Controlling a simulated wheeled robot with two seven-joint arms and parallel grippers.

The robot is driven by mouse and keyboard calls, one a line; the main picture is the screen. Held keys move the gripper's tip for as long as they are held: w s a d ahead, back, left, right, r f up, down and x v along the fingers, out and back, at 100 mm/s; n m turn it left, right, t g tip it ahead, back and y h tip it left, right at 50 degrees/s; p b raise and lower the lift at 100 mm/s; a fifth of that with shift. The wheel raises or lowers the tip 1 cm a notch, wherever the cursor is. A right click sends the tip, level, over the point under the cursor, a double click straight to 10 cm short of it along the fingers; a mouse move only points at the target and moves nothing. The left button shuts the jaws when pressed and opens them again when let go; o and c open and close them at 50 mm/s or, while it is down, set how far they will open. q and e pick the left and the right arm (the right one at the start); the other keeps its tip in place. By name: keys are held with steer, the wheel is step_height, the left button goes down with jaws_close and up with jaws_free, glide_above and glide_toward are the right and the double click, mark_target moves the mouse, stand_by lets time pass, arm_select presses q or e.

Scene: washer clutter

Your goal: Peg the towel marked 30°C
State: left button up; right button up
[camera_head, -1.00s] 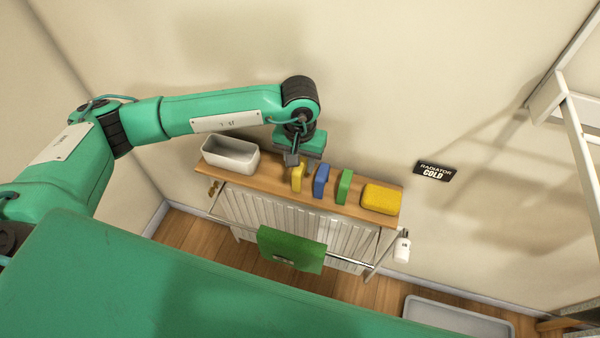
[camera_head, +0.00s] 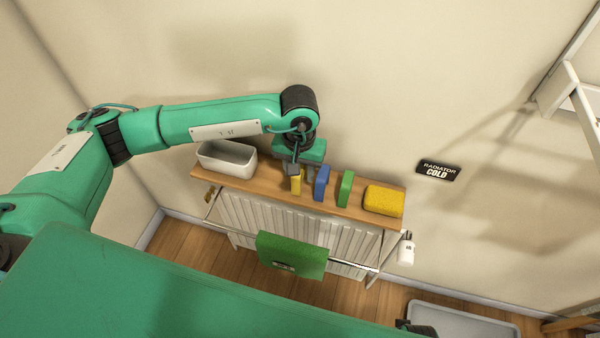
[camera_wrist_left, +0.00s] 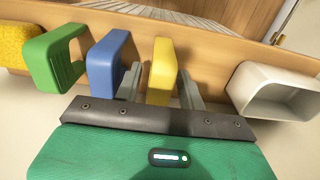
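A green towel (camera_head: 292,250) hangs over the rail in front of the radiator; its small mark is too small to read. A yellow peg (camera_head: 296,186), a blue peg (camera_head: 321,183) and a green peg (camera_head: 345,188) stand in a row on the wooden shelf. My left gripper (camera_head: 300,175) is low over the yellow peg. In the left wrist view its open fingers (camera_wrist_left: 160,87) straddle the yellow peg (camera_wrist_left: 163,65), with a gap showing on the blue peg's side. A small dark green-and-black part, perhaps of my right arm, shows at the head view's bottom edge.
A white bin (camera_head: 228,158) stands on the shelf (camera_head: 262,187) left of the pegs, and a yellow sponge (camera_head: 383,200) lies right. A wall sign (camera_head: 438,170) reads "RADIATOR COLD". A grey tray (camera_head: 460,318) is on the floor. A white frame stands at upper right.

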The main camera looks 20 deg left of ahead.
arm_select(q)
steer(key=shift+c, duration=0.4)
steer(key=c, duration=0.6)
steer(key=shift+r+p, duration=0.9)
steer(key=shift+r, duration=2.6)
steer(key=shift+c, duration=0.2)
